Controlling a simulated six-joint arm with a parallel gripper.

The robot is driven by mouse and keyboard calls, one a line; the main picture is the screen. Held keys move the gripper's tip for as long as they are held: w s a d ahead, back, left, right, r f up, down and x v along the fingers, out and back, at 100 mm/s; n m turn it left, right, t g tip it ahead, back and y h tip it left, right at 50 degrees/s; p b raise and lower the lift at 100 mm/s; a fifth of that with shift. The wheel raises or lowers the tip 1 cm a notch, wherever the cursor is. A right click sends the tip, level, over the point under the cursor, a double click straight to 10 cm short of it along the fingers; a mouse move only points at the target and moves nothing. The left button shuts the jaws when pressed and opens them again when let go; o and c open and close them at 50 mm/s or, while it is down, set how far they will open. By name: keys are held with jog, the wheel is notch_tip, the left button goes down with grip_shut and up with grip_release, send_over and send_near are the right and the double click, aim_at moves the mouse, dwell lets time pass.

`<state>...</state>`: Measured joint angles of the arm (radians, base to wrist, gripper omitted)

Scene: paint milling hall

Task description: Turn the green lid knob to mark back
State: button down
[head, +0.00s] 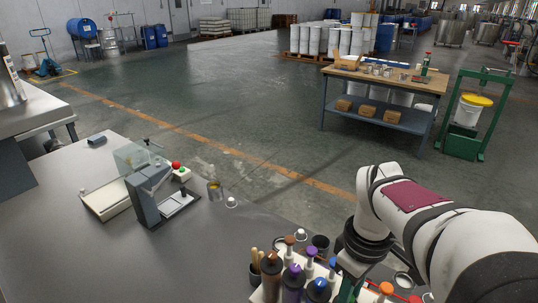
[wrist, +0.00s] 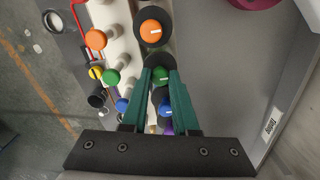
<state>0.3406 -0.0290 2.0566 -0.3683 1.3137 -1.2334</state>
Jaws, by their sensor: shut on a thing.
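The green lid knob (wrist: 159,74) sits on a dark round lid in the wrist view, in a row between the orange and blue lid knobs. A short pale line on it points roughly right in that view. My gripper (wrist: 160,72) has its two teal fingers closed in on the green knob, one on each side. In the head view my gripper (head: 346,289) is at the bottom edge, partly cut off. The green knob is hidden there by my arm. The marks around the knob are too small to read.
Orange (wrist: 152,31) and blue (wrist: 165,105) lid knobs stand close on either side. A parallel row holds smaller orange (wrist: 95,38), green (wrist: 112,76) and blue (wrist: 122,105) tops. The grey table (head: 90,240) is clear at left, before a small press (head: 150,195).

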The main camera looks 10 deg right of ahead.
jog(key=c, duration=0.7)
grip_release()
jog(key=shift+r, duration=0.1)
notch_tip(320, 180, up, 16)
jog(key=shift+f, duration=0.2)
jog(key=s+a+f+m, duration=0.4)
jog(key=f, duration=0.2)
jog(key=s+a+f+m+y, duration=0.1)
jog(key=s+a+f+m, duration=0.2)
jog(key=s+a+f, duration=0.1)
jog(key=s+a+f+m, duration=0.4)
jog(key=s+a+f, duration=0.1)
jog(key=f, duration=0.3)
jog(key=shift+s+m+y, duration=0.3)
jog(key=shift+s+y, duration=0.1)
jog(key=shift+s, duration=0.15)
